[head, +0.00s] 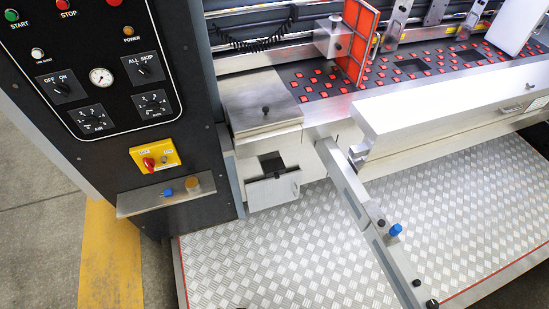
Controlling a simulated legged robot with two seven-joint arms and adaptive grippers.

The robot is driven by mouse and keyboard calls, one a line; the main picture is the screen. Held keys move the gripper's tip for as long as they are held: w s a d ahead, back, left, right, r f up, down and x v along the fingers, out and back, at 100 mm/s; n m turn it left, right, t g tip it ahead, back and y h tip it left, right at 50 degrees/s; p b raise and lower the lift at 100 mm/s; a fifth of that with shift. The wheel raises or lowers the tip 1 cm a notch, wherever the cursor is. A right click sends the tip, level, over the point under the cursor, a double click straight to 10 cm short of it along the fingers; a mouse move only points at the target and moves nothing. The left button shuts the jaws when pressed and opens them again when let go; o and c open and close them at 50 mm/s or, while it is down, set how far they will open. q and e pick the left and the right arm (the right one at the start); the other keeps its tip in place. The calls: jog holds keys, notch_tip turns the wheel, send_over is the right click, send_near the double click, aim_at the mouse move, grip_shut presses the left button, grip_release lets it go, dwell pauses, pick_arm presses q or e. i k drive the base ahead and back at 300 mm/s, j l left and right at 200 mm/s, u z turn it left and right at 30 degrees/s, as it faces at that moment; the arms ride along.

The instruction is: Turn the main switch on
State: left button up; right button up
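The yellow switch plate (155,155) is on the dark control panel at the left, low down, below the round dials. Its red rotary knob (149,163) sits at the left of the plate. Small white labels show on the plate's upper edge, too small to read surely. I cannot tell which setting the knob points to. Neither of my grippers is in view, and nothing covers the switch.
A metal shelf (140,203) with a blue and an orange knob juts out just below the switch. The panel (45,115) also carries start and stop buttons, a gauge and several selectors. A metal rail (375,225) crosses the patterned platform (260,260). Floor is free at lower left.

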aim_at(149, 164)
jog(key=u, duration=1.3)
